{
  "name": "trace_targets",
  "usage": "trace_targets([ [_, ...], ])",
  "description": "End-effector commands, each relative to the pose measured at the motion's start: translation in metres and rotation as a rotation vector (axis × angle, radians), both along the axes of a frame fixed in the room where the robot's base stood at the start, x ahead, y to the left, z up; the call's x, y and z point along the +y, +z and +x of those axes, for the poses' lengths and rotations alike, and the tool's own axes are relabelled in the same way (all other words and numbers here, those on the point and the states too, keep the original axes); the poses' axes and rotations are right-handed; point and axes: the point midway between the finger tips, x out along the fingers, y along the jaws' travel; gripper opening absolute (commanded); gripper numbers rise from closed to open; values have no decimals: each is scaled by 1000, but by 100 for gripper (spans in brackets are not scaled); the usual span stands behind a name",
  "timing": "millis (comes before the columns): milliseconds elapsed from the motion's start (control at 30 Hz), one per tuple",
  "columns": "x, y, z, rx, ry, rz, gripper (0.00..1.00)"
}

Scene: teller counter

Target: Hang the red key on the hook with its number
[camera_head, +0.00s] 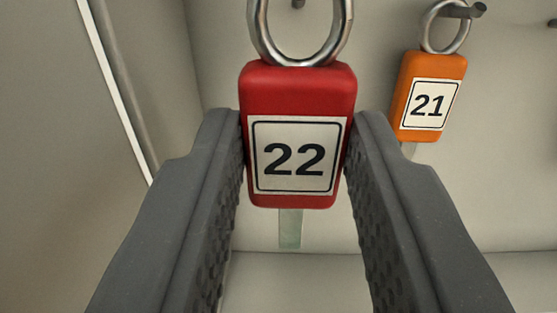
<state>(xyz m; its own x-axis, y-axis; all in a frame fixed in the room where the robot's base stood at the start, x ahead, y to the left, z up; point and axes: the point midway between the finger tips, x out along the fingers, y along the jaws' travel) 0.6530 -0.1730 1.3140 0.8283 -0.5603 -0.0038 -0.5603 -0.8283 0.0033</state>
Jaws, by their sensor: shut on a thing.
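The red key (298,90) has a white label reading 22 and a metal ring (262,35) at its top. It hangs upright between the fingers of my gripper (298,150), which is shut on its sides. A pale strip (290,228) shows below the tag. A small dark hook end (298,3) shows at the top edge, seen through the ring's opening. The ring's top is cut off by the frame, so I cannot tell whether the ring touches that hook. No hook number is visible.
An orange key (407,95) labelled 21 hangs by its ring from a hook (470,10) at the upper right. Another dark hook end (552,23) shows at the right edge. A side wall with a white edge (112,85) stands at the left. The pale back panel is otherwise bare.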

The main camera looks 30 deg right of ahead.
Motion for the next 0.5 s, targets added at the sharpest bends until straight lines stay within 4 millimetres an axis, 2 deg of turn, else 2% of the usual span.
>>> trace_targets([
  [500,-16,-3,22,-1,-3,-1,3],
])
